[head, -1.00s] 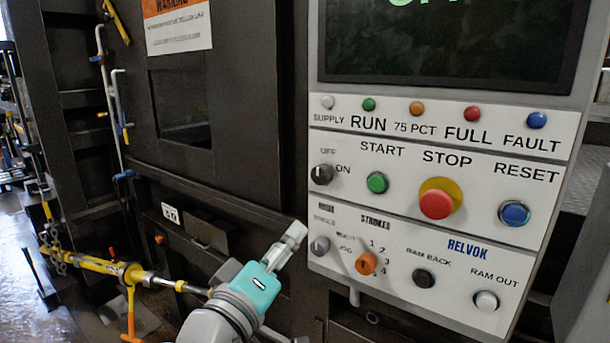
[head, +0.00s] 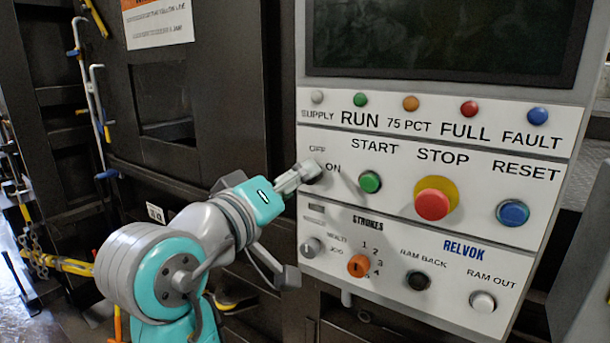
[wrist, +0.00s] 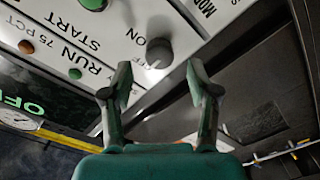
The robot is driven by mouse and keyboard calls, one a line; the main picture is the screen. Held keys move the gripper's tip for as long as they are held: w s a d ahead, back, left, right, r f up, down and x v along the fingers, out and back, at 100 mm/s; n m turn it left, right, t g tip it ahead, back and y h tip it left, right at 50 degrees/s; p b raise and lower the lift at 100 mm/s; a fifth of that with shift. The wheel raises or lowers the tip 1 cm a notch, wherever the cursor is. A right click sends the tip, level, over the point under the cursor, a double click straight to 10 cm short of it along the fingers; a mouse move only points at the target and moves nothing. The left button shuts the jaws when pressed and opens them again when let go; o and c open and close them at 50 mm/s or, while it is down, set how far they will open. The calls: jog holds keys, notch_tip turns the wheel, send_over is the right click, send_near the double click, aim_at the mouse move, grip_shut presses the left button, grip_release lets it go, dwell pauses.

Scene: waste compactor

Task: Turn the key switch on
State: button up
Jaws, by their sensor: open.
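The key switch is a dark round knob between the OFF and ON labels, at the left of the control panel (head: 400,205). In the wrist view the key switch (wrist: 159,52) stands just beyond my fingertips, roughly centred between them. My gripper (wrist: 158,78) is open and empty, with one finger to each side of the knob's line. I cannot tell whether the fingers touch it. In the head view my gripper (head: 306,172) covers most of the switch. The knob's exact pointing direction is unclear.
The green START button (head: 370,182) is close to the right of my gripper. The red STOP button (head: 432,204), blue RESET button (head: 513,213) and orange strokes selector (head: 358,265) are also near. A dark screen (head: 440,40) is above; green letters show on it in the wrist view.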

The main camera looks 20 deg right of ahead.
jog(key=shift+x, duration=1.8)
grip_shut()
